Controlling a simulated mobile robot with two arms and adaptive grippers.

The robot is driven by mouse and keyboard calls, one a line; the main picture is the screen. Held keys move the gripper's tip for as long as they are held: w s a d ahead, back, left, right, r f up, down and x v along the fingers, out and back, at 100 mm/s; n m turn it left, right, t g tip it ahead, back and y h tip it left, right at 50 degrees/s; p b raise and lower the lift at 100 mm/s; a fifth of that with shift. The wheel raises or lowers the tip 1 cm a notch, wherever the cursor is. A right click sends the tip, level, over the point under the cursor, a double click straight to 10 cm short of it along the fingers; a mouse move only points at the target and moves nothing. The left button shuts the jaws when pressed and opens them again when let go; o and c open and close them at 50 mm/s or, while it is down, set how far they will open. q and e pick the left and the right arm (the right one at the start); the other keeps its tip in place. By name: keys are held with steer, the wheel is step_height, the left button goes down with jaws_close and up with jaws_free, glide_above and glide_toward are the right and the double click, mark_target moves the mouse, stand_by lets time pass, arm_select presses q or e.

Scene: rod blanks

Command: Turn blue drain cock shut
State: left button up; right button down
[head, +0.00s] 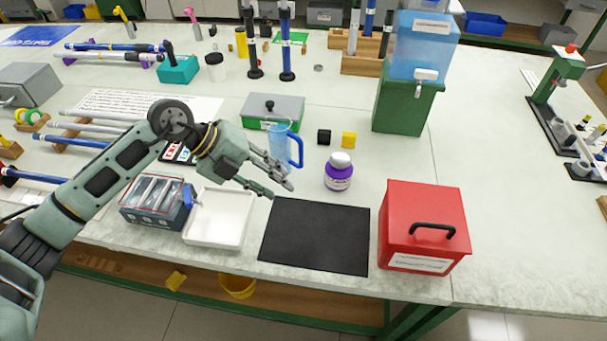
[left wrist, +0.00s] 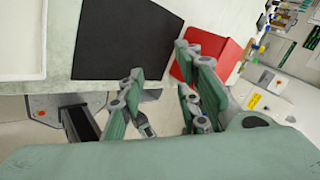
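A dark blue-grey bath (head: 150,215) with clear panels on top stands at the left front of the bench. A small blue part (head: 187,196), which looks like the drain cock, sits at its right side; its exact turn is too small to tell. My left gripper (head: 277,189) is above the bench to the right of the bath, apart from the cock, with its fingers spread and empty. The left wrist view shows the same open fingers (left wrist: 165,98) with nothing between them; the cock does not show there. My right gripper is not in view.
A white tray (head: 219,238) lies right of the bath. A black mat (head: 315,237), a red box (head: 422,210) and a purple-labelled jar (head: 338,177) are right of the gripper. A blue-handled jug (head: 281,141) stands close behind it. The mat is bare.

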arm_select(q)
steer(key=d+r+h, duration=0.3)
steer(key=d, duration=0.4)
steer(key=shift+s+r+h, duration=0.3)
steer(key=shift+s+r, duration=0.05)
steer(key=shift+s, duration=0.1)
steer(key=g+y+p, duration=0.1)
steer(key=y+p, duration=0.1)
steer(key=y, duration=1)
glide_above(187, 197)
step_height(187, 197, down, 3)
steer(key=shift+f, duration=0.15)
steer(key=shift+a+f, duration=0.15)
steer(key=shift+f, duration=0.2)
steer(key=shift+f+p, duration=0.7)
steer(key=shift+f, duration=2.8)
steer(key=shift+c, duration=0.3)
jaws_close()
